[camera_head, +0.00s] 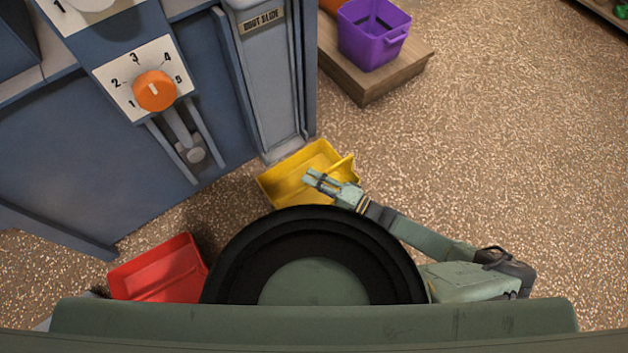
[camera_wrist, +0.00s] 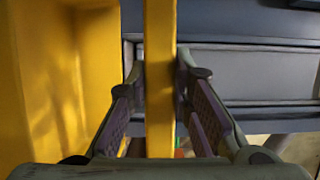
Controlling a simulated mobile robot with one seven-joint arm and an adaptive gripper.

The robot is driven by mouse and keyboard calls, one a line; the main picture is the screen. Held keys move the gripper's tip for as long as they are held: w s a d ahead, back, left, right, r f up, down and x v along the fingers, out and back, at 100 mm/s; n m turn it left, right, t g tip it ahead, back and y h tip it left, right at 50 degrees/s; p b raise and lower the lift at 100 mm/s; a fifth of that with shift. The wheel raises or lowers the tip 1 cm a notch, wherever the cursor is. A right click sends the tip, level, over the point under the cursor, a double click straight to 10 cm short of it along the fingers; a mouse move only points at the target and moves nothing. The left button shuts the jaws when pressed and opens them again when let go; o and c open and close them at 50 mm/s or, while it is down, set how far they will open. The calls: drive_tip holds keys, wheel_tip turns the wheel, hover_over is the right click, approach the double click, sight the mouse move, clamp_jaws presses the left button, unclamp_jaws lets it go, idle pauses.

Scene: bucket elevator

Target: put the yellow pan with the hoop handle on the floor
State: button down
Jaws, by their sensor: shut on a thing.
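The yellow pan (camera_head: 290,185) is an open, shallow box just below the foot of the grey slide in the head view. My gripper (camera_head: 314,178) reaches over its right side from the right. In the wrist view, my gripper (camera_wrist: 160,80) has one finger on each side of a narrow yellow bar (camera_wrist: 160,35) and is shut on it. I cannot tell whether this bar is the hoop handle or a wall edge. A broad yellow pan wall (camera_wrist: 65,80) fills the left of that view. Whether the pan's underside touches the floor is not clear.
A red pan (camera_head: 160,270) lies at lower left. The blue machine has an orange dial (camera_head: 154,91) and a slide marked "BOOT SLIDE" (camera_head: 262,21). A purple bucket (camera_head: 372,38) stands on a wooden platform (camera_head: 385,85). The speckled floor (camera_head: 500,150) at right is clear.

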drive_tip(key=shift+r, duration=0.1)
drive_tip(key=c, duration=1.4)
unclamp_jaws()
drive_tip(key=shift+c, duration=0.2)
